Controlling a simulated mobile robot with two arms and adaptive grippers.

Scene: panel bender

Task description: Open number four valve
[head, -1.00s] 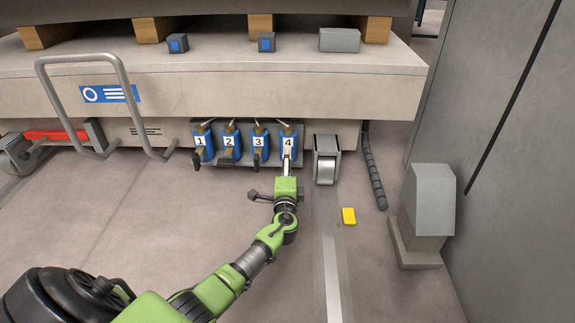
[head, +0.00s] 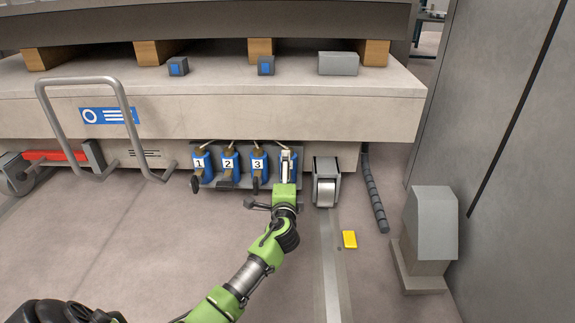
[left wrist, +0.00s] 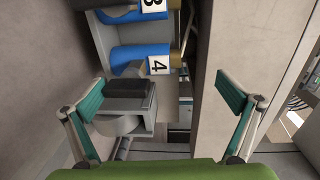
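The number four valve (left wrist: 135,58) is a blue body with a white "4" label in the left wrist view, where it appears turned sideways. The valve lies beyond the fingers, toward the upper part of the gap. My right gripper is not in view.
Valves 1 (head: 201,163), 2 (head: 229,162) and 3 (head: 258,164) stand in a row to the left. A grey roller unit (head: 326,183) is close on the right. The machine ledge (head: 220,115) overhangs above. A yellow block (head: 349,239) lies on the floor.

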